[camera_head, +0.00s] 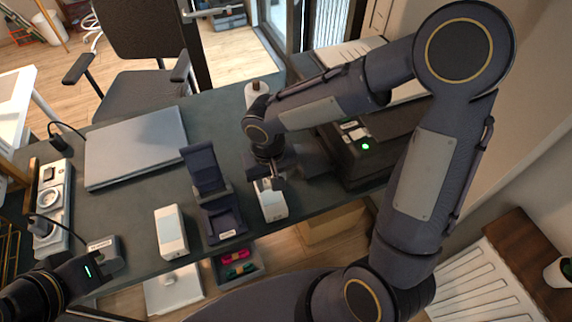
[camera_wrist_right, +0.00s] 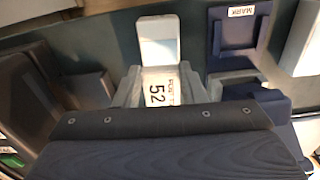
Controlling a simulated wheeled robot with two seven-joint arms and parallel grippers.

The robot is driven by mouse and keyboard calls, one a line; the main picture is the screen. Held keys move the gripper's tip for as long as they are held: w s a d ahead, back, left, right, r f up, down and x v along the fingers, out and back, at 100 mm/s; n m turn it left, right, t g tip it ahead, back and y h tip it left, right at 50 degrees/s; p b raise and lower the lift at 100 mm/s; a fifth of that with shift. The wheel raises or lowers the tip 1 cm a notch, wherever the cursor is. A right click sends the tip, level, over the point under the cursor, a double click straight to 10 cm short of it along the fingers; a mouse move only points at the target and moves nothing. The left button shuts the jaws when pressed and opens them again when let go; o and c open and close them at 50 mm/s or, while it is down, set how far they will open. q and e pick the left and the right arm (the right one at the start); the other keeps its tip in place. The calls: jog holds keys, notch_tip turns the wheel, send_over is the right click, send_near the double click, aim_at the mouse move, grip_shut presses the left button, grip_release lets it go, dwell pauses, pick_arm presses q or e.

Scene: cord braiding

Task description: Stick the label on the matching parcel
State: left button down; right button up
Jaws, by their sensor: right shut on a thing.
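My right gripper (camera_head: 270,182) is over the near part of the desk, at the far end of a white box-like parcel (camera_head: 271,203). In the right wrist view the right gripper (camera_wrist_right: 158,88) is shut on a white label (camera_wrist_right: 161,90) printed with "52" and smaller letters. A plain white face of a parcel (camera_wrist_right: 160,40) shows just beyond the label; whether they touch is unclear. Another white parcel (camera_head: 171,231) stands to the left. My left gripper (camera_head: 108,264) is at the lower left, its jaw opening unclear.
A dark blue stand (camera_head: 207,172) with a "MARK" tag (camera_wrist_right: 232,12) is between the parcels. A closed grey laptop (camera_head: 137,146) lies left. A dark printer-like machine (camera_head: 372,172) with a green light is right. A small tagged block (camera_head: 102,246) is by my left gripper.

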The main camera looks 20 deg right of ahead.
jog(key=b, duration=0.3)
send_over(273, 200)
jog(key=shift+f, duration=2.05)
jog(key=shift+f+b, duration=1.1)
jog(key=shift+f, duration=0.1)
jog(key=shift+f+b, duration=0.25)
jog(key=shift+b, duration=0.25)
jog(key=shift+s, duration=0.1)
jog(key=o, duration=1.3)
jog(key=shift+o, duration=0.2)
